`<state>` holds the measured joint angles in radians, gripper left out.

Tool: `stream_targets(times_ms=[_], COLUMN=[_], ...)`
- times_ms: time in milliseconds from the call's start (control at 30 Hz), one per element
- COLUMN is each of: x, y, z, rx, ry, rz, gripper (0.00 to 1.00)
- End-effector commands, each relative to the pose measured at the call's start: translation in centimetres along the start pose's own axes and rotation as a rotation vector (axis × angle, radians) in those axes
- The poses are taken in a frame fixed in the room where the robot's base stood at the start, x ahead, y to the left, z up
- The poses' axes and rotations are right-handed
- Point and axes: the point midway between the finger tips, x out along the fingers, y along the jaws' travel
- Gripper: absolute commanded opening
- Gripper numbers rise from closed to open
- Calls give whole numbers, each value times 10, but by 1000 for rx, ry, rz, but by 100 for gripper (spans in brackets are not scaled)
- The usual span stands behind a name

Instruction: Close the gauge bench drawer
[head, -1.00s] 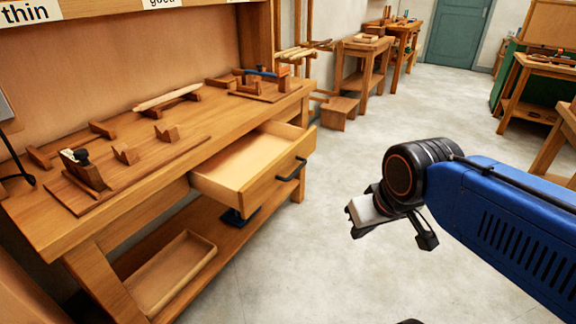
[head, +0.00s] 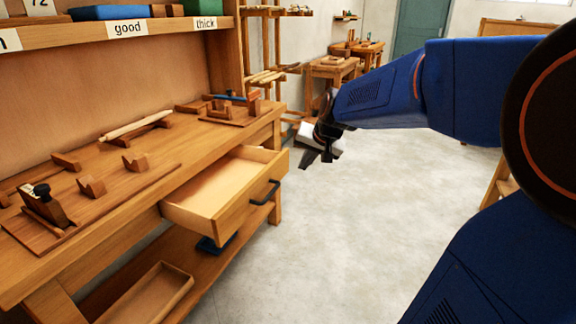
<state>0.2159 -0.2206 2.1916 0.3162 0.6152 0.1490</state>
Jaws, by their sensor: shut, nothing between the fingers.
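The gauge bench drawer (head: 238,208) stands pulled out from under the bench top (head: 160,172). Its inside looks empty, and a dark bar handle (head: 264,192) sits on its front. My gripper (head: 318,158) is in the air to the right of the drawer, beyond the handle in the picture and apart from it. Its dark fingers point down and left. The fingertips are small and dark, and nothing shows held in them.
A hand plane (head: 46,206), wooden blocks (head: 91,187) and a pale rod (head: 136,126) lie on the bench. A lower shelf holds a wooden tray (head: 148,296). The pale floor (head: 350,235) right of the drawer is clear. Other benches (head: 333,72) stand farther back.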

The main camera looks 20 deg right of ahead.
Motion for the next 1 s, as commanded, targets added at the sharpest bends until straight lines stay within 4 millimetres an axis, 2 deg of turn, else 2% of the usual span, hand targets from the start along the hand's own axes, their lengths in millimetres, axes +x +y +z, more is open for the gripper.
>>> stream_targets(times_ms=[100, 200, 300, 567, 1000], x=[22, 33, 40, 58, 128], y=[4, 6, 8, 9, 8], z=[-32, -50, -60, -65, -68], rx=[69, 110, 133, 143, 142], ry=[20, 36, 44, 47, 45], rz=[-3, -6, -8, -9, -8], gripper=[0, 0, 0, 0, 0])
